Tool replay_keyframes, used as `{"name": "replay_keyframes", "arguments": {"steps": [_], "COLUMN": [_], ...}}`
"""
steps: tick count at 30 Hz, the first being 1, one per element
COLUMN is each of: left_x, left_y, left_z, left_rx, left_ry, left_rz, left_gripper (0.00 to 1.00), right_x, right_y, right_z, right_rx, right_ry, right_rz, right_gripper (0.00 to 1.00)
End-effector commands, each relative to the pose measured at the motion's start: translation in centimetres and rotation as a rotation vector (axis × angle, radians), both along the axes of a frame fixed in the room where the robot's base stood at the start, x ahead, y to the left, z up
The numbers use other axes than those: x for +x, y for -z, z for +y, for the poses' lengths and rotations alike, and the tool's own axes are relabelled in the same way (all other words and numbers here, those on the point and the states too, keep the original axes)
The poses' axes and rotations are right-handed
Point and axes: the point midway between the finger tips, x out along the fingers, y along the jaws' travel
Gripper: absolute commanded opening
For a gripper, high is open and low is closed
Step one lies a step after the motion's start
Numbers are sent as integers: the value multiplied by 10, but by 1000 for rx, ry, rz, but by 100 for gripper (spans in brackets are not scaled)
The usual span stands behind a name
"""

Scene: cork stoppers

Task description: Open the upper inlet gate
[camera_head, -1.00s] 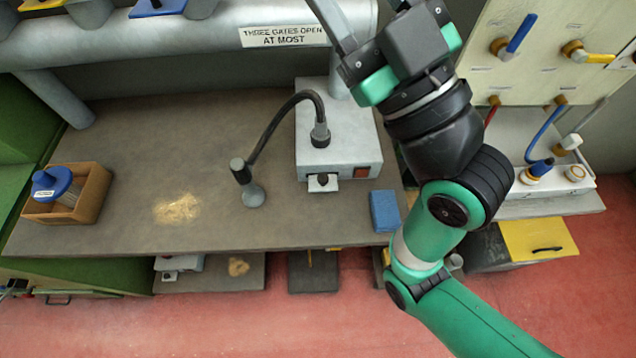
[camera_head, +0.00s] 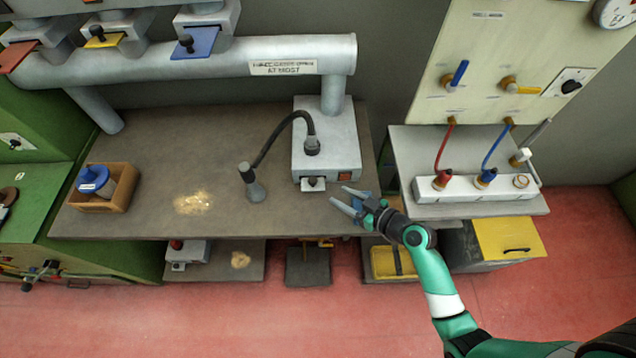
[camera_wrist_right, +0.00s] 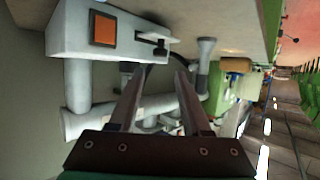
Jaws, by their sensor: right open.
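A grey box (camera_head: 322,145) stands on the bench with a small metal slide gate (camera_head: 313,184) and black knob low on its front. I take this for the upper inlet gate; the slide sticks out a little. My right gripper (camera_head: 339,196) is open and empty, to the right of the gate and slightly nearer the bench's front edge. Its fingers point left and do not hold the gate. In the right wrist view the slide gate (camera_wrist_right: 148,37) and knob show beyond the open fingers (camera_wrist_right: 160,75). My left gripper is not in view.
An orange switch (camera_head: 344,177) sits beside the gate. A bent hose with a nozzle (camera_head: 254,188) stands left of the box. A lower box (camera_head: 190,250) sits under the bench (camera_head: 150,150).

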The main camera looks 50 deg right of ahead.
Motion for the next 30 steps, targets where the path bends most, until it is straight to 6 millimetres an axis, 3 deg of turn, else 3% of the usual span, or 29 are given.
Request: {"name": "replay_keyframes", "arguments": {"steps": [12, 17, 24, 30], "left_x": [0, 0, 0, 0], "left_y": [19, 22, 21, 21], "left_z": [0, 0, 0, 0], "left_rx": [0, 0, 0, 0], "left_ry": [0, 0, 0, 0], "left_rz": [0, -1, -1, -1], "left_gripper": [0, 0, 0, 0], "right_x": [81, 93, 94, 94], "right_y": [34, 38, 38, 38], "right_z": [0, 0, 0, 0], "right_rx": [-3, -2, -3, -2], "right_ry": [-3, -2, -1, -2], "right_rz": [-2, -1, -1, -1], "right_gripper": [48, 48, 48, 14]}}
